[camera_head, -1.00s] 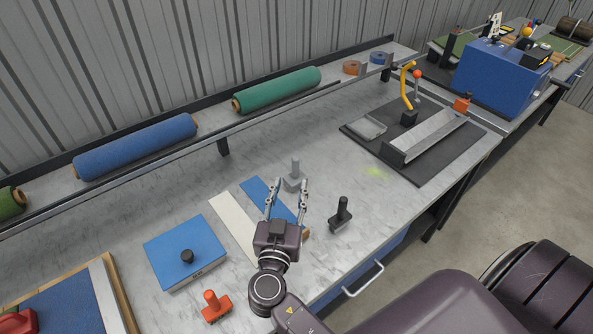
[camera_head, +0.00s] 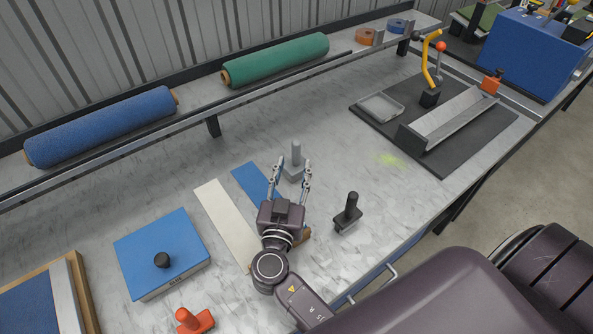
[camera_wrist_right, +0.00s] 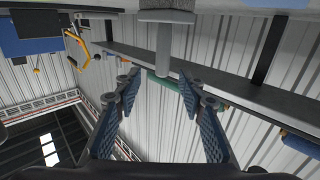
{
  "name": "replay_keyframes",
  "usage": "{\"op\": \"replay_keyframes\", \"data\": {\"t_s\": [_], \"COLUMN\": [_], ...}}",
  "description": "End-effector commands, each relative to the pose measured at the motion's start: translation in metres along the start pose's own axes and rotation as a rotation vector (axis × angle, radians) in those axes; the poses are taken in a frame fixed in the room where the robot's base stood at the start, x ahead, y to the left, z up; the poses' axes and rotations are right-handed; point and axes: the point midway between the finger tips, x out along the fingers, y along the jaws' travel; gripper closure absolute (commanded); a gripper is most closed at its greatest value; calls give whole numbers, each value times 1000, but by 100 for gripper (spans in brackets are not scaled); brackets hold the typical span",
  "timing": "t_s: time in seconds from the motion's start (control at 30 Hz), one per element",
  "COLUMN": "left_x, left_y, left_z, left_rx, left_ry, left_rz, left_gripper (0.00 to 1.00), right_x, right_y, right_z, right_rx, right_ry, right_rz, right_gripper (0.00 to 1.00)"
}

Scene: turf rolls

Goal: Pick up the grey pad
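The grey pad (camera_head: 296,150), a small grey block with an upright grey handle, stands on the workbench. My right gripper (camera_head: 291,168) is open, its two fingers reaching toward the pad, one on each side of it in the head view. In the right wrist view the pad's handle (camera_wrist_right: 163,48) points at the open right gripper (camera_wrist_right: 161,80) from ahead, and its speckled base is at the top edge. The fingers do not appear to touch the handle. My left gripper is not in view.
A black-handled tool (camera_head: 348,212) stands just right of the gripper. White (camera_head: 226,215) and blue (camera_head: 249,180) strips lie to the left, with a blue pad (camera_head: 185,245) beyond. An orange tool (camera_head: 193,321) is near the front. Turf rolls (camera_head: 275,60) lie on the rear shelf.

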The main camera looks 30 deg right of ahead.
Motion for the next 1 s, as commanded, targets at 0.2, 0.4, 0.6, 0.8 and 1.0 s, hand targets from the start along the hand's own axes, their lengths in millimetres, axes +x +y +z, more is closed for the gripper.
{"op": "replay_keyframes", "data": {"t_s": [0.2,0.4,0.6,0.8,1.0], "left_x": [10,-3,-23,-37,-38], "left_y": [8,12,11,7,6], "left_z": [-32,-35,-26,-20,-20], "left_rx": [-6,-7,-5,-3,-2], "left_ry": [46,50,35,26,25], "left_rz": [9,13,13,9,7], "left_gripper": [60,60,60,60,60], "right_x": [4,25,46,70,78], "right_y": [0,0,-3,-4,-4], "right_z": [11,6,-4,-6,-2], "right_rx": [-1,-2,-1,-2,-1], "right_ry": [1,2,2,1,-1], "right_rz": [0,1,0,-1,-1], "right_gripper": [63,63,63,63,63]}}
